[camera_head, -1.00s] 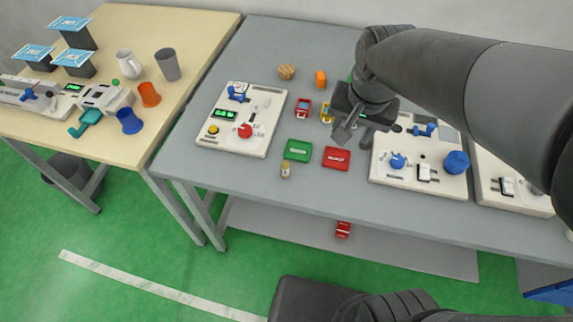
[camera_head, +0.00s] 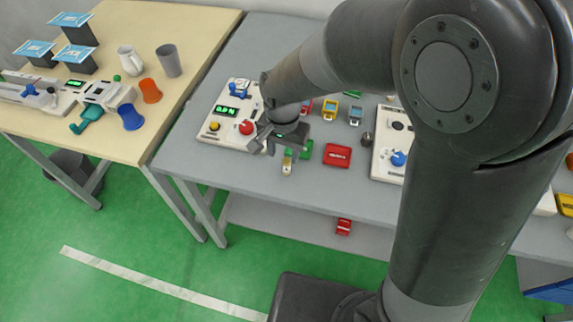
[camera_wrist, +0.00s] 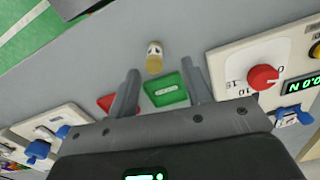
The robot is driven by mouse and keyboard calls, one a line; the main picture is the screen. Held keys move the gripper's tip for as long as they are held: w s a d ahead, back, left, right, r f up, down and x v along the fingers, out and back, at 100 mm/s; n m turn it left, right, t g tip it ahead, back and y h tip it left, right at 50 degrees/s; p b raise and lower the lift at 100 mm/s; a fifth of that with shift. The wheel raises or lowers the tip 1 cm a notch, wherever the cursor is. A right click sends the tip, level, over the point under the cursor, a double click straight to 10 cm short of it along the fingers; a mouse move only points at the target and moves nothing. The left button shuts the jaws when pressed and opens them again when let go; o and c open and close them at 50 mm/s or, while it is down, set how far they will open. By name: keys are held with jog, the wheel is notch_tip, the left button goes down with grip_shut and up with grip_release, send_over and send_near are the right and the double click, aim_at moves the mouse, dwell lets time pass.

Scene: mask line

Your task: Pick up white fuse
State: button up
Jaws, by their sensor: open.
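A small upright cylinder, whitish with a tan-yellow part and likely the white fuse (camera_head: 287,166), stands near the front edge of the grey table. It also shows in the wrist view (camera_wrist: 154,57), just beyond the fingertips and between their lines. My gripper (camera_head: 278,143) is open and empty. In the head view it overlaps the area just behind the cylinder, and its height above the table is hard to judge. In the wrist view its two fingers (camera_wrist: 160,70) spread on either side of a green box (camera_wrist: 167,90); the cylinder is apart from both.
A red box (camera_head: 337,155) lies right of the green one. A control panel with a red knob (camera_wrist: 263,77) is close beside one finger. Another panel (camera_head: 381,165) stands to the right, partly behind my arm. The table front beside the cylinder is clear.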

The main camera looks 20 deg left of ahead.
aim_at(286, 161)
jog(key=f, duration=0.5)
jog(key=shift+s+d+f, duration=0.1)
jog(key=shift+d+f, duration=0.2)
jog(key=shift+d, duration=0.1)
jog(key=shift+c, duration=0.2)
grip_shut()
